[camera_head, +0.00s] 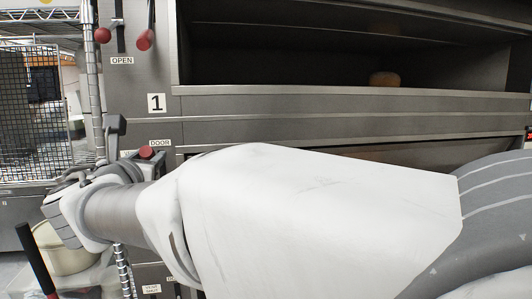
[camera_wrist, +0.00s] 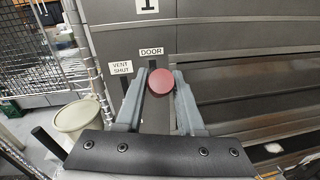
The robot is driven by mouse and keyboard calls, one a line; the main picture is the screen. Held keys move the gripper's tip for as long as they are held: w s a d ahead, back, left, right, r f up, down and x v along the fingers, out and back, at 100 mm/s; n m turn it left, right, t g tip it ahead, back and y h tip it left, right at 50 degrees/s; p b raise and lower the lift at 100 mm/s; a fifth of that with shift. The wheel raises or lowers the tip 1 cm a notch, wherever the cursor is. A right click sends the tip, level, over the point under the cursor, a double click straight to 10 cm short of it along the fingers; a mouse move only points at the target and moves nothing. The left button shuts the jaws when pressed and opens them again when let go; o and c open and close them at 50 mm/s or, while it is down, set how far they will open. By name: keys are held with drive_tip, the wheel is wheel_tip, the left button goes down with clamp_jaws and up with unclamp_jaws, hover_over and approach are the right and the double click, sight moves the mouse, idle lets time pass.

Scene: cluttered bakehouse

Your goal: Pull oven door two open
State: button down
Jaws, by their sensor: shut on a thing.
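The red round knob (camera_head: 147,152) of a door lever sits by the DOOR label on the oven's left post, below the deck marked 1. It also shows in the wrist view (camera_wrist: 160,81). My gripper (camera_wrist: 160,88) has one grey finger on each side of this knob and is shut on it. In the head view my gripper (camera_head: 138,160) is partly hidden by my wrist. The front of the lower deck (camera_wrist: 250,85) shows to the right of the knob. My arm hides most of it in the head view, so how far its door stands open is unclear.
The upper deck (camera_head: 300,45) is open, with a brown loaf (camera_head: 385,79) inside. Two more red knobs (camera_head: 145,40) (camera_head: 103,35) are at the upper left. A wire rack (camera_head: 35,110) and a pale bucket (camera_head: 62,250) stand close on the left.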

drive_tip(key=w+f+t+b, duration=0.2)
drive_tip(key=f+b, duration=0.6)
drive_tip(key=b, duration=0.6)
drive_tip(key=w+a+f+t+b, duration=0.1)
drive_tip(key=w+f+t+b, duration=0.1)
drive_tip(key=f+b, duration=0.7)
drive_tip(key=w+b, duration=0.1)
drive_tip(key=b, duration=0.5)
drive_tip(key=shift+a+f+m+t, duration=0.2)
drive_tip(key=shift+m+t, duration=0.1)
drive_tip(key=shift+m, duration=0.1)
drive_tip(key=shift+s+d+r, duration=0.1)
drive_tip(key=c, duration=0.5)
unclamp_jaws()
drive_tip(key=shift+y, duration=0.4)
drive_tip(key=shift+b, duration=0.3)
drive_tip(key=shift+s, duration=0.1)
